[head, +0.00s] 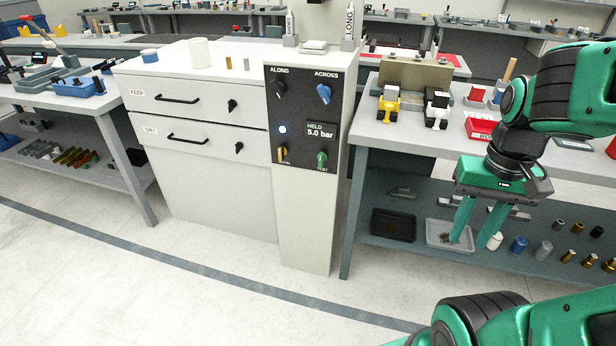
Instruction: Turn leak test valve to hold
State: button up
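A dark control panel (301,100) is on the front of a white cabinet column. A green knob (321,158) sits at its lower right, with a label below that seems to read TEST. The display (321,131) reads HELD 5.0 bar, beside a lit round lamp (282,129). Above are a black knob (279,89) marked ALONG and a blue knob (323,93) marked ACROSS. My gripper (470,242) is open and empty, pointing down, well right of the panel, touching none of the knobs.
White drawers (200,103) marked KEEP and DRY stand left of the panel. A right-hand bench (400,140) carries a yellow clamp (388,107) and a red tray (480,127); its lower shelf holds trays and several small cylinders. The floor (200,300) in front is clear.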

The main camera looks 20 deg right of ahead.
aim_at(321, 157)
jog(key=k, duration=1.1)
jog(key=u, duration=1.35)
jog(key=i, duration=1.1)
jog(key=z, duration=1.3)
